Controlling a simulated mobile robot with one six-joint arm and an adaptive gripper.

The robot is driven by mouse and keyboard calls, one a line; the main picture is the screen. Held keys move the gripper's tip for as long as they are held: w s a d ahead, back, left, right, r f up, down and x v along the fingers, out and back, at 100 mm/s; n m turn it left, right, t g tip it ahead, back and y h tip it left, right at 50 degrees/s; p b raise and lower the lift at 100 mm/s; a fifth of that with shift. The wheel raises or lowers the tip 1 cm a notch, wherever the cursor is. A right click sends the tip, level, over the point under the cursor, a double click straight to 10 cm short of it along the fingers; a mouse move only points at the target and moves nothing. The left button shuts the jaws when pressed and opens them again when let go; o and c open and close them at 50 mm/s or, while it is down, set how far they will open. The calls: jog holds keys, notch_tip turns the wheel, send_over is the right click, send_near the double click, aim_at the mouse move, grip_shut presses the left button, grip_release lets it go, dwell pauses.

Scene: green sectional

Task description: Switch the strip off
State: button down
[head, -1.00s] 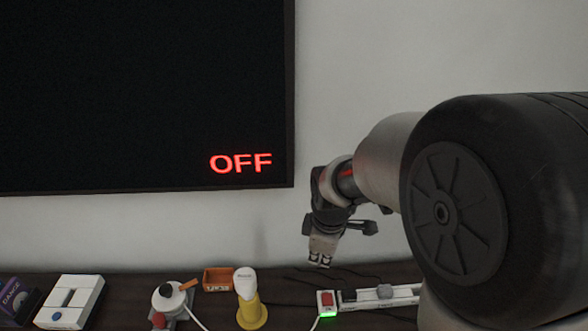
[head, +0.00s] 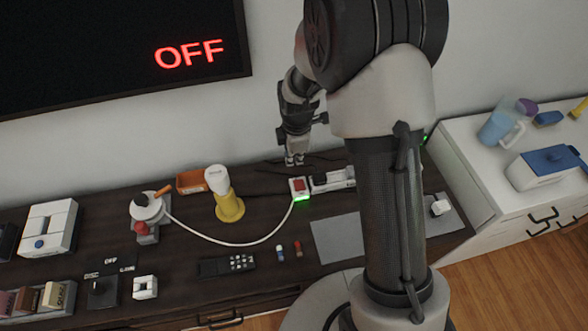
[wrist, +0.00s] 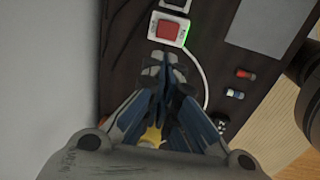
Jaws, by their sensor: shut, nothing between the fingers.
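The power strip (head: 333,180) lies on the dark cabinet top near the wall, partly hidden behind my arm in the head view. Its red switch (head: 298,185) sits at the strip's left end with a green light glowing beside it. In the wrist view the red switch (wrist: 170,33) is at the top, just beyond the fingertips. My gripper (head: 294,160) is shut and empty, pointing down above the cabinet near the switch. In the wrist view its closed fingers (wrist: 166,68) show below the switch, apart from it as far as I can tell.
A white cable (head: 245,244) runs from the strip. A remote (head: 227,265) and grey mat (head: 338,240) lie in front.

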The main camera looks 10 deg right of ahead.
aim_at(299, 185)
jog(key=f+b, duration=0.1)
jog(key=f, duration=0.3)
jog(key=w+f+b, duration=0.1)
jog(key=f+b, duration=0.1)
jog(key=f, duration=0.3)
jog(key=f+b, duration=0.1)
jog(key=f, duration=0.3)
jog(key=shift+w+f+b, duration=0.15)
jog(key=shift+w+b, duration=0.15)
